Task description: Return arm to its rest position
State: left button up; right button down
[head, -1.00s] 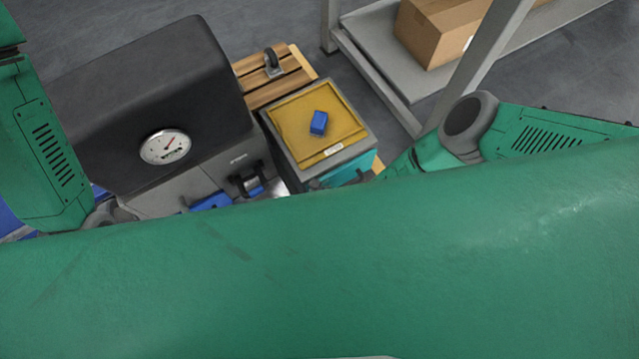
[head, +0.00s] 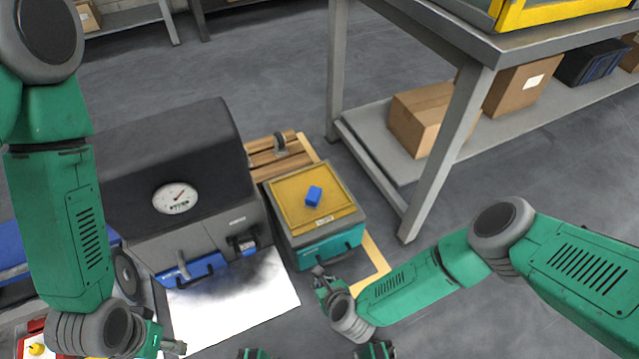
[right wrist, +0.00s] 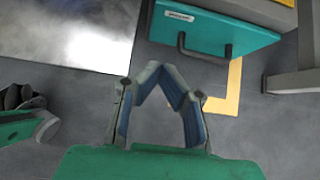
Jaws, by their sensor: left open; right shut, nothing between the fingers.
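My right arm comes in from the right in the head view, bent at the elbow. Its gripper (head: 322,278) is in front of the teal drawer (head: 325,248) of the small cabinet. In the right wrist view the right gripper (right wrist: 163,75) is shut and empty, its blue-padded fingers angling together, apart from the black drawer handle (right wrist: 205,55). My left arm hangs down the left side of the head view. Its gripper (head: 174,347) is open near the bottom edge, partly hidden by its own wrist.
A blue block (head: 313,196) lies on the cabinet's yellow top (head: 290,215). A black-lidded grill-like machine (head: 165,150) with a dial stands left of it. A metal sheet (head: 235,305) lies in front. A grey shelf table (head: 440,150) stands at right. Grey floor is open around my right forearm.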

jog(key=s+d+r+n+g+y, duration=0.3)
jog(key=s+r+n, duration=0.5)
jog(key=n, duration=0.8)
jog(key=s+d+r+n+g+h, duration=0.1)
jog(key=s+d+r+n+h, duration=0.15)
jog(key=d+r+n, duration=0.35)
jog(key=s+d+r+n+g+h, duration=0.2)
jog(key=s+d+n, duration=0.2)
jog(key=d, duration=0.5)
jog(key=s+d+r+n+g+h, duration=0.1)
jog(key=s+d+r+n+h, duration=0.1)
jog(key=s+d+r+n, duration=0.4)
notch_tip(320, 180, up, 13)
jog(key=w+d+p, duration=0.1)
jog(key=w+p, duration=0.1)
jog(key=p, duration=1.3)
jog(key=shift+d+g, duration=0.3)
jog(key=shift+d, duration=0.1)
